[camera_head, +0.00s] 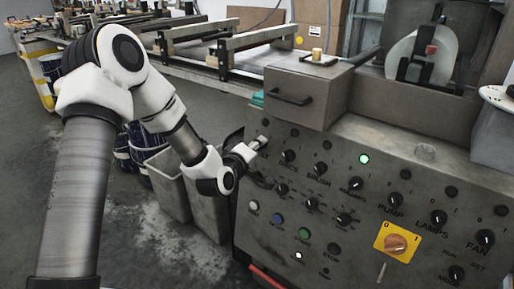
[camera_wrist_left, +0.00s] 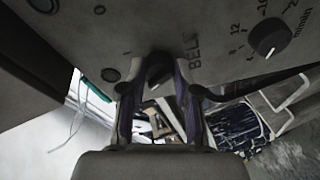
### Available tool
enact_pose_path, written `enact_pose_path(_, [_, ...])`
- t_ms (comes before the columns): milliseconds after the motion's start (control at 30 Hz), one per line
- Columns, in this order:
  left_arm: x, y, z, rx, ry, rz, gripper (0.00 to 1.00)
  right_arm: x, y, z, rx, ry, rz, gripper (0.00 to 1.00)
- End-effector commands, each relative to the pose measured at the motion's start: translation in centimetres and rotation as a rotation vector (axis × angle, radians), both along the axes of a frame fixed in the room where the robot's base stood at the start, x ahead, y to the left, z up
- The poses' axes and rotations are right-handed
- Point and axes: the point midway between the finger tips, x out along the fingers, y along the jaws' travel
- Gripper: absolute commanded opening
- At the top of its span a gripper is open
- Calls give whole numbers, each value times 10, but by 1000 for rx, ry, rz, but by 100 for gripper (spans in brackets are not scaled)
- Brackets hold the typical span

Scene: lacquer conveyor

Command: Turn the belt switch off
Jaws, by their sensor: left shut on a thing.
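The belt switch (camera_wrist_left: 158,72) is a dark rotary knob on the grey control panel (camera_head: 345,225), next to the printed word BELT in the left wrist view. My left gripper (camera_head: 262,142) reaches the panel's upper left corner in the head view. In the left wrist view its two dark fingers (camera_wrist_left: 160,80) stand on either side of the knob, shut on it. In the head view the gripper hides the knob. The exact angle of its pointer is hard to tell. My right gripper is in neither view.
Other black knobs, such as the pump knob (camera_head: 397,199), a lit green lamp (camera_head: 364,159) and a yellow-plated main switch (camera_head: 396,243) share the panel. A grey drawer box (camera_head: 300,95) stands above the gripper. Grey bins (camera_head: 170,185) stand left of the panel.

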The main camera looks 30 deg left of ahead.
Motion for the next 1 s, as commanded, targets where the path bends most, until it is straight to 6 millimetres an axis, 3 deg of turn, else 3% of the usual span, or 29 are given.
enact_pose_path(333, [0, 0, 1, -3, -2, 1, 0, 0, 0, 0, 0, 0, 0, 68])
enact_pose_path(367, [0, 0, 1, -2, -2, 1, 38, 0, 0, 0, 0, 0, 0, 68])
enact_pose_path(400, [0, 0, 1, -2, -1, 0, 52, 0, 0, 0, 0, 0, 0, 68])
enact_pose_path(433, [0, 0, 0, -2, -1, 0, 56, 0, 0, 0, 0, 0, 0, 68])
enact_pose_path(767, [-3, 0, 1, -3, 0, 0, 56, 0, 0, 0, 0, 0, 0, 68])
enact_pose_path(1000, [-46, -5, 8, -8, -1, 0, 56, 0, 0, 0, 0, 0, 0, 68])
